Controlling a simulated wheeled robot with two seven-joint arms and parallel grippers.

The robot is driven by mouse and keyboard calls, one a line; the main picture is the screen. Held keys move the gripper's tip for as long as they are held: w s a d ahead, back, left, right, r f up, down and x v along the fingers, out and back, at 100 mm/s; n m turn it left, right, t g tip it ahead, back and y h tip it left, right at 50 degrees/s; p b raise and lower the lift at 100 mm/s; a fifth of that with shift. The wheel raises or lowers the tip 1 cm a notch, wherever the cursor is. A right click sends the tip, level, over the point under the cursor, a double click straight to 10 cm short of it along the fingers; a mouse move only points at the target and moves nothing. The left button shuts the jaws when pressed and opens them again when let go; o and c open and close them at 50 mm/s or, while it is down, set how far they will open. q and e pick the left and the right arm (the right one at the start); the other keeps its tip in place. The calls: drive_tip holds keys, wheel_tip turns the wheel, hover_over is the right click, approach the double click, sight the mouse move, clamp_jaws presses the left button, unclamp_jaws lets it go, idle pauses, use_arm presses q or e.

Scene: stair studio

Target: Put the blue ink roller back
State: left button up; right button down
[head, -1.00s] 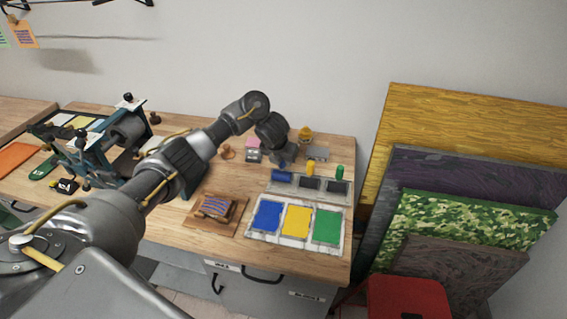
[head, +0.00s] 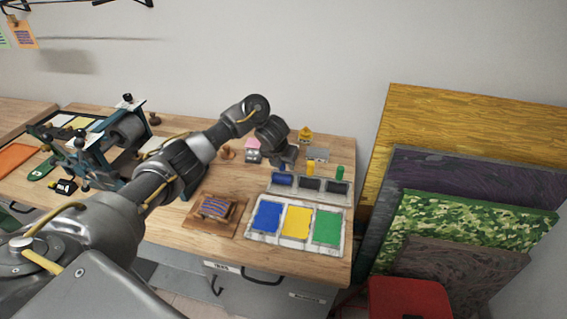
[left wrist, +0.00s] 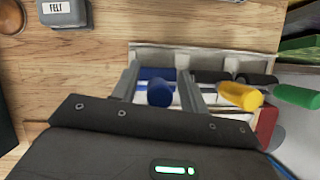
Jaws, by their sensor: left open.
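The blue ink roller (head: 283,180) lies at the left compartment of the grey roller rack (head: 327,197). Its blue handle (left wrist: 160,94) points up toward the left wrist camera. My left gripper (head: 284,163) is above the rack's left end. In the left wrist view its open fingers (left wrist: 160,88) stand on either side of the blue handle. Whether either finger touches it cannot be told. The fingers partly hide the roller's ends. My right gripper is not in view.
Yellow (head: 310,169) and green (head: 339,172) roller handles stand in the other compartments. An ink tray (head: 254,236) with blue, yellow and green pads lies in front. A grey FELT box (left wrist: 64,12) is nearby. A carved block (head: 217,207) sits left.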

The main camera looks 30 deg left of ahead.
use_arm(q)
drive_tip(key=shift+r+p, duration=0.4)
drive_tip(key=p+v, duration=0.6)
drive_tip(key=v, duration=0.6)
drive_tip(key=shift+d, duration=0.1)
